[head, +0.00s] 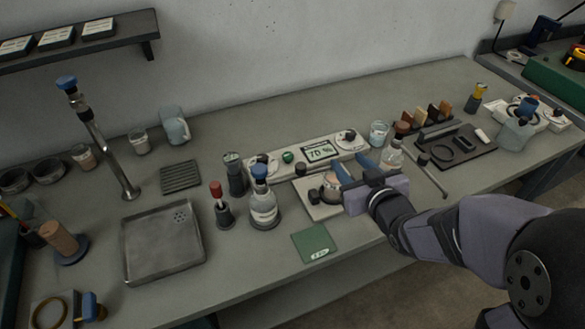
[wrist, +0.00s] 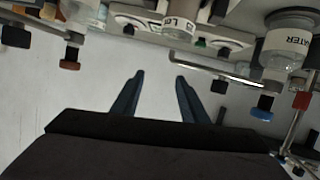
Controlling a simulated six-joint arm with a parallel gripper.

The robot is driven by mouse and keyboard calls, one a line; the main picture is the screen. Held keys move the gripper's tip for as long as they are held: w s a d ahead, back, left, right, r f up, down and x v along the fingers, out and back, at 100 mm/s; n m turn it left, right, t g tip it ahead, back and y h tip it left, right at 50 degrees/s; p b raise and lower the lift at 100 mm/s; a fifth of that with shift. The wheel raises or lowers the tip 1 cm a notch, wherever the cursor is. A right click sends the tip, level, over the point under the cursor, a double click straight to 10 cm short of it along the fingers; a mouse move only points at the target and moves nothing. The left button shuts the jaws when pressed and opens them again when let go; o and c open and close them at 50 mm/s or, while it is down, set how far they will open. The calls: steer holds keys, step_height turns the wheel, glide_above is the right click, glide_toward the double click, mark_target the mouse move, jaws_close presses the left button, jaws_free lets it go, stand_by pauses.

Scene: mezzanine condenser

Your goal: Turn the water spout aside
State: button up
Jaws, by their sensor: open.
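The water spout (head: 106,150) appears to be the tall chrome tube at the left of the head view. It leans up from a round base on the bench to a blue-capped top, behind a shallow metal tray (head: 163,240). My gripper (head: 354,167) is at the middle right of the bench, well to the right of the spout and apart from it. Its blue fingers are spread and empty, above or near a small device with a round vessel (head: 329,190). The fingers also show in the wrist view (wrist: 159,76), with nothing between them.
A blue-stoppered flask (head: 263,206), a red-topped bottle (head: 221,207) and a dark bottle (head: 235,175) stand between my gripper and the tray. A control panel (head: 319,152) reads about 70 %. A green pad (head: 314,243) lies at the front edge.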

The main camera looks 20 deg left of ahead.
mark_target(304, 169)
steer(key=s+a+y+b, duration=0.1)
steer(key=s+a+y, duration=0.1)
steer(key=s+a+n+y+b, duration=0.1)
steer(key=a+y, duration=0.1)
steer(key=a, duration=0.1)
steer(key=s+a+f+n+y+b, duration=0.1)
steer(key=s+a+y+b, duration=0.1)
steer(key=a, duration=0.1)
steer(key=shift+s+g, duration=0.3)
steer(key=shift+g, duration=0.1)
steer(key=p+x, duration=0.2)
steer(key=x, duration=0.5)
steer(key=shift+a, duration=0.15)
steer(key=shift+w, duration=0.1)
steer(key=shift+c, duration=0.2)
jaws_close()
